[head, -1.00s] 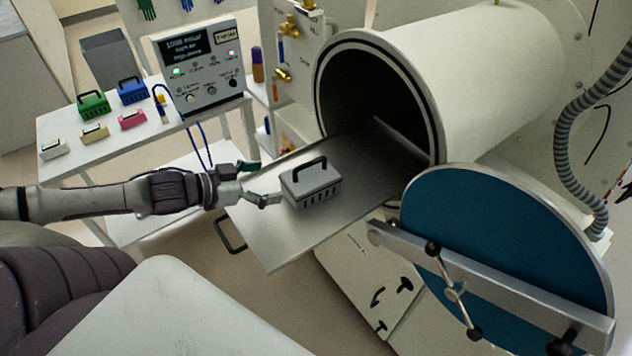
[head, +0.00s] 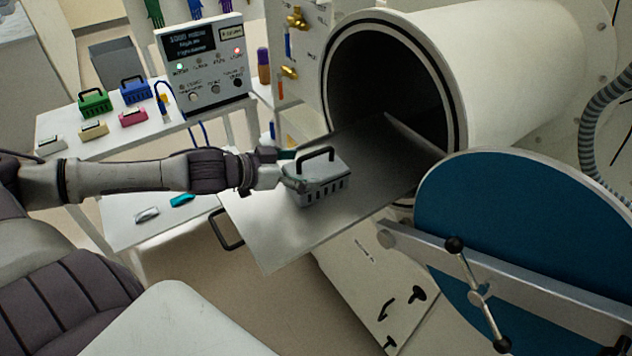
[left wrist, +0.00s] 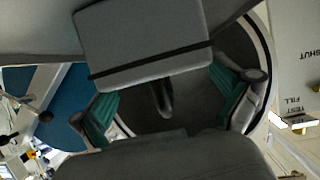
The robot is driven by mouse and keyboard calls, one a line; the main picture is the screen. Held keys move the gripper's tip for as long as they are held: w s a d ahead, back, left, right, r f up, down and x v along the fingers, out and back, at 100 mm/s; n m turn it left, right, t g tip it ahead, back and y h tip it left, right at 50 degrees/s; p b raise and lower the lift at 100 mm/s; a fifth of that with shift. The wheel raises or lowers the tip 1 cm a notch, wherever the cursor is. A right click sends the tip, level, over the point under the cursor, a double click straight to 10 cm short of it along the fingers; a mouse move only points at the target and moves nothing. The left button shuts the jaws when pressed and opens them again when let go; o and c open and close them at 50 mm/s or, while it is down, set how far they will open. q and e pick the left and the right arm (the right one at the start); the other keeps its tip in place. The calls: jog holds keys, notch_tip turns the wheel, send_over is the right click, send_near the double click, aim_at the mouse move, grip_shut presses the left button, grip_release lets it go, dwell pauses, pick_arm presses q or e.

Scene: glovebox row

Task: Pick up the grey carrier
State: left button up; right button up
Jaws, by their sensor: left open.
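The grey carrier (head: 322,183), a slotted box with a black arched handle, sits upright on the metal tray (head: 270,235) in front of the round chamber opening. My left gripper (head: 288,170) is open at the carrier's left end, with its fingertips close to or at the handle's near end. Whether they touch it is unclear. In the left wrist view a grey box with a dark band, apparently the carrier (left wrist: 145,40), fills the top middle. The teal-padded fingers (left wrist: 168,108) stand apart on either side of the dark handle. My right gripper is not in view.
The round chamber (head: 385,85) is open behind the tray, its blue door (head: 540,240) swung out at right. A side table (head: 75,150) at left holds green, blue, pink, tan and white carriers and a control box (head: 205,65). The tray's front is bare.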

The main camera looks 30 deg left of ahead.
aim_at(316, 165)
pick_arm(q)
jog(key=shift+w+d+b, duration=0.25)
jog(key=shift+w+b, duration=0.1)
jog(key=shift+w, duration=0.2)
jog(key=shift+w+p, duration=0.2)
jog(key=shift+p, duration=0.1)
jog(key=shift+w+d+f, duration=0.45)
jog(key=shift+w+f, duration=0.05)
jog(key=shift+w, duration=0.1)
jog(key=shift+c, duration=0.2)
jog(key=c, duration=1.1)
jog(key=shift+c, duration=0.4)
jog(key=shift+r, duration=0.15)
